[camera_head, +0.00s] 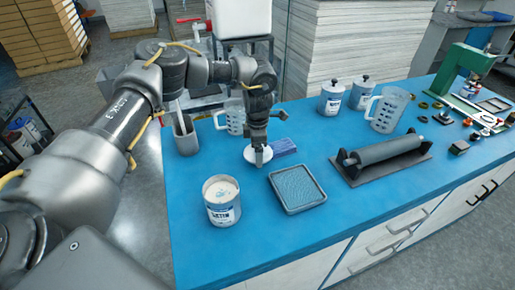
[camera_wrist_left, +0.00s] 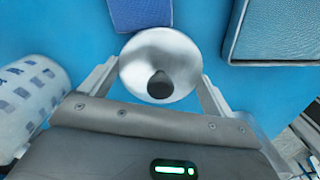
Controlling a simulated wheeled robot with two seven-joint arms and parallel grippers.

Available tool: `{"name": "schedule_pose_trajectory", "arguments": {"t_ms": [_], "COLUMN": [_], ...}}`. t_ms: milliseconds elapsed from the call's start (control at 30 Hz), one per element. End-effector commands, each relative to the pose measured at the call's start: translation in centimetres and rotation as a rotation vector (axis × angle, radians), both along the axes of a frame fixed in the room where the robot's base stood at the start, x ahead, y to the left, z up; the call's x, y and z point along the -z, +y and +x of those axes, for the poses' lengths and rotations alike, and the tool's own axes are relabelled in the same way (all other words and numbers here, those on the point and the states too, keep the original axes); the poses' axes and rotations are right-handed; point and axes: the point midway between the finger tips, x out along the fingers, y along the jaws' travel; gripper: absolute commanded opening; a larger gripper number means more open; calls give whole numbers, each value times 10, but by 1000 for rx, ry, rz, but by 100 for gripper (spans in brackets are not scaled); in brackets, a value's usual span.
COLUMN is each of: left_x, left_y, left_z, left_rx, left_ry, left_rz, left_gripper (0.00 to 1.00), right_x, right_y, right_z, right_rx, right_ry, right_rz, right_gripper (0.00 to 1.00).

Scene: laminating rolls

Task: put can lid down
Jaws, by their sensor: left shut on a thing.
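The can lid (camera_head: 250,155) is a pale round disc just under my left gripper (camera_head: 258,152), near the table's middle left. In the left wrist view the lid (camera_wrist_left: 155,50) is silvery with a black knob, between the two fingers of my left gripper (camera_wrist_left: 157,76), which is shut on it. Whether the lid touches the table is hard to tell. An open can (camera_head: 223,212) with pale contents and a blue-white label stands in front and to the left. My right gripper is not in view.
A blue block (camera_head: 285,147) lies right beside the lid, with a grey tray (camera_head: 298,190) in front of it. A clear jug (camera_head: 233,118) stands behind and a grey container (camera_head: 185,135) at left. A roller (camera_head: 385,152) and two lidded cans (camera_head: 331,98) are farther right.

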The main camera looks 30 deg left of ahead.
Motion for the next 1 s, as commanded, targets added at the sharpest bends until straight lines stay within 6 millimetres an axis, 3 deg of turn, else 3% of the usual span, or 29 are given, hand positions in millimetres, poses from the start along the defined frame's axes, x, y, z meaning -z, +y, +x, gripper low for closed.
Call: {"name": "schedule_pose_trajectory", "arguments": {"t_ms": [300,333,400,633,833,1000], "left_x": [11,10,10,8,-13,-50], "left_y": [0,0,0,0,0,0], "left_z": [0,0,0,0,1,1], "left_rx": [0,0,0,0,-1,0], "left_ry": [1,1,1,0,-3,-5], "left_rz": [-1,-1,-1,0,-1,-2], "left_gripper": [67,92,100,100,100,100], "right_x": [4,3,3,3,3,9], "right_y": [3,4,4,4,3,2], "right_z": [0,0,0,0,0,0], "right_rx": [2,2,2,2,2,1], "right_ry": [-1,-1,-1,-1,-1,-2], "right_rz": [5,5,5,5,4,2], "right_gripper": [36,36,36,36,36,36]}}
